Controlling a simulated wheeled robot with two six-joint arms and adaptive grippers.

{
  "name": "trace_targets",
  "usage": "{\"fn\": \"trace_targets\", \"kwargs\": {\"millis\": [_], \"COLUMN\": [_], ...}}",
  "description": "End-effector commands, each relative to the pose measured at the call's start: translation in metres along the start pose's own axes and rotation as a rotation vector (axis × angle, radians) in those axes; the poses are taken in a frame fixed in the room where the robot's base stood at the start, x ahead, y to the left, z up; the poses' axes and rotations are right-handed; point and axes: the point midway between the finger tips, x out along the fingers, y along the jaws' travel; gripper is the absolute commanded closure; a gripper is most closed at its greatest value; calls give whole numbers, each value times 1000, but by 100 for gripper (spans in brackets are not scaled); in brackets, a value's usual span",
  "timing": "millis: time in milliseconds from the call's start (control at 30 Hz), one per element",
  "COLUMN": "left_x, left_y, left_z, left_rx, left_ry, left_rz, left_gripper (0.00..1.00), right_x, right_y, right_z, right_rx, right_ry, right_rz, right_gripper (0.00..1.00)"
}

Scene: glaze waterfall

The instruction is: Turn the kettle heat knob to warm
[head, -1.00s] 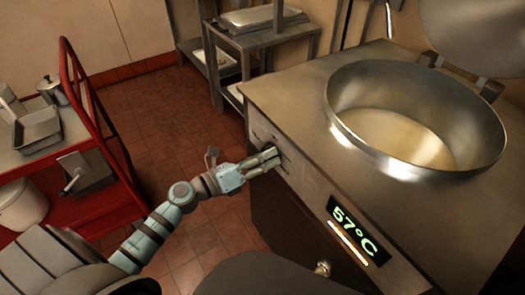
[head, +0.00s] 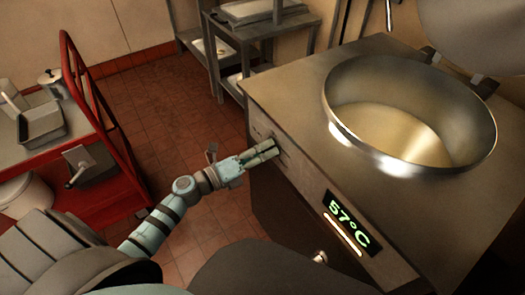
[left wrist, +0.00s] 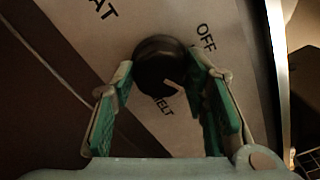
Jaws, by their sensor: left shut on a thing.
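The round black heat knob (left wrist: 158,62) sits on the kettle's front panel in the left wrist view. A pale mark shows on its lower right edge. OFF is printed to its upper right, a label ending in "ELT" below it, and one ending in "AT" to its upper left. My left gripper (head: 274,147) is at the panel, its green-padded fingers shut on either side of the knob. In the head view the fingers hide the knob. The steel kettle (head: 345,128) stands open with pale liquid inside. Its display (head: 349,222) reads 57°C. My right gripper is out of view.
A red-framed cart (head: 110,140) with trays and a white bucket stands at the left. A steel rack (head: 245,40) stands behind the kettle unit. Tiled floor (head: 165,105) is clear between them.

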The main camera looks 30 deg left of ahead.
Motion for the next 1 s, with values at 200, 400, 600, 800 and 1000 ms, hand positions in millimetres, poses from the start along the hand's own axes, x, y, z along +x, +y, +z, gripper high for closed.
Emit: {"fn": "trace_targets", "kwargs": {"millis": [200,400,600,800,1000], "left_x": [1,0,-4,-45,-97], "left_y": [-2,-1,0,1,1], "left_z": [2,1,0,0,-1], "left_rx": [2,2,2,3,2], "left_ry": [-4,-3,-1,4,6], "left_rz": [-4,-2,-1,3,3], "left_gripper": [46,39,39,39,39], "right_x": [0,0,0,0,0], "right_y": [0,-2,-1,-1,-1], "right_z": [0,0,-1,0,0], "right_rx": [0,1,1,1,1], "right_ry": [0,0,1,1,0], "right_rz": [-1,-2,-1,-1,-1], "right_gripper": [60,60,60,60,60]}}
